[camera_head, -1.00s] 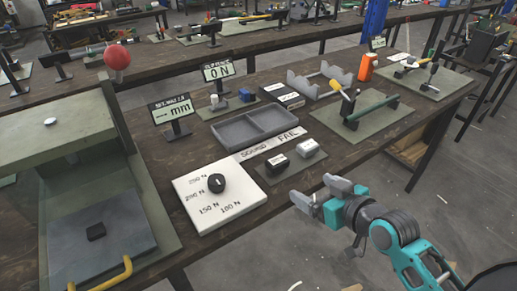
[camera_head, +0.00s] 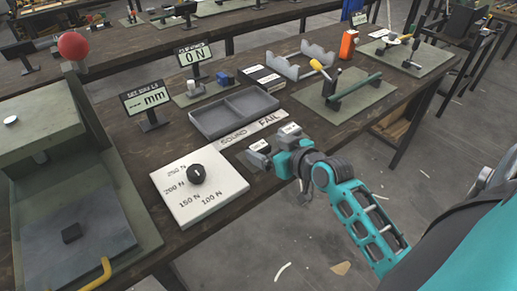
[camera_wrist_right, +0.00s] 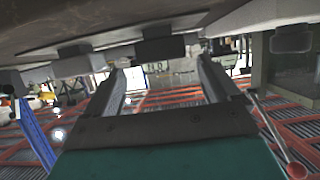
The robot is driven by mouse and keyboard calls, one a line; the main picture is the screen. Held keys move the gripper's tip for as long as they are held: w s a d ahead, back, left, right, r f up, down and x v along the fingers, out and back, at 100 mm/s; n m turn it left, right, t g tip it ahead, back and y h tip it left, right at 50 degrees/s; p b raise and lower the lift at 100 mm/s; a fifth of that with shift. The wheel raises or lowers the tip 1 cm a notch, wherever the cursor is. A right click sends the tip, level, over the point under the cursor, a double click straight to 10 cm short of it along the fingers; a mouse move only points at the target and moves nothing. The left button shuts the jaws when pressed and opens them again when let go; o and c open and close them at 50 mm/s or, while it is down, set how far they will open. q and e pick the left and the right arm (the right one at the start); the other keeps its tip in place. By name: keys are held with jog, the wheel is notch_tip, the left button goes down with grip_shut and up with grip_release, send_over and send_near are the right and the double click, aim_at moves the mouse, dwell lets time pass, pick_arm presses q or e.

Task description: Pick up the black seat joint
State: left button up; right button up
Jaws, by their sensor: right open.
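A small black block with a white label (camera_head: 259,145), which seems to be the black seat joint, sits near the table's front edge, below the SOUND/FAIL strip. A similar grey block (camera_head: 290,128) stands just right of it. My right gripper (camera_head: 269,152) is at the table edge beside the black block and partly hides it. In the right wrist view, the black block (camera_wrist_right: 160,48) shows ahead, in line with the gap between the open, empty fingers (camera_wrist_right: 160,85). Whether the fingers flank it cannot be told. My left gripper is not in view.
A white force-dial board (camera_head: 200,185) lies left of the gripper, with a grey two-part tray (camera_head: 235,113) behind. A green mat with a yellow-handled tool (camera_head: 345,95) is at right.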

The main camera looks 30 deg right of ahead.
aim_at(258, 145)
jog(key=x, duration=0.5)
jog(key=shift+a+f, duration=0.15)
jog(key=shift+a, duration=0.1)
jog(key=c, duration=1.1)
